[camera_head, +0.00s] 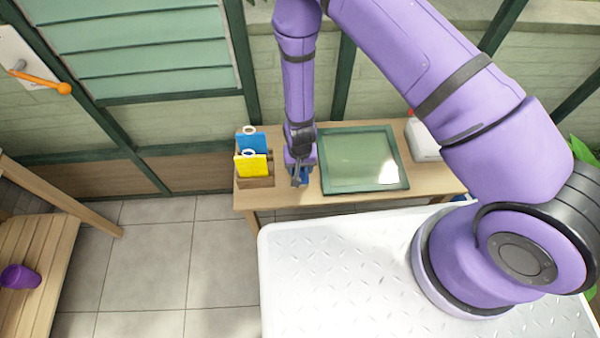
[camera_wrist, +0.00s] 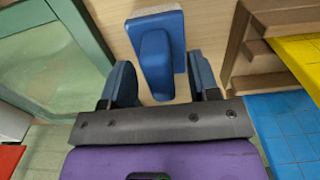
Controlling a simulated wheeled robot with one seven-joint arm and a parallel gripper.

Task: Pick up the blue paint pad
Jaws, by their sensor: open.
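The blue paint pad (camera_wrist: 158,50) lies on the wooden bench in the wrist view, with a blue handle on top and a pale edge along its base. My gripper (camera_wrist: 160,66) is open, one blue finger to each side of the pad's handle. I see gaps on both sides, so the fingers do not appear to press on it. In the head view my gripper (camera_head: 300,176) points down at the bench between the card rack and the framed pane; pad and fingers are hard to tell apart there.
A wooden rack (camera_head: 256,183) holding yellow (camera_head: 250,165) and blue (camera_head: 251,142) cards stands close left of my gripper in the head view. A green-framed pane (camera_head: 325,172) lies close right.

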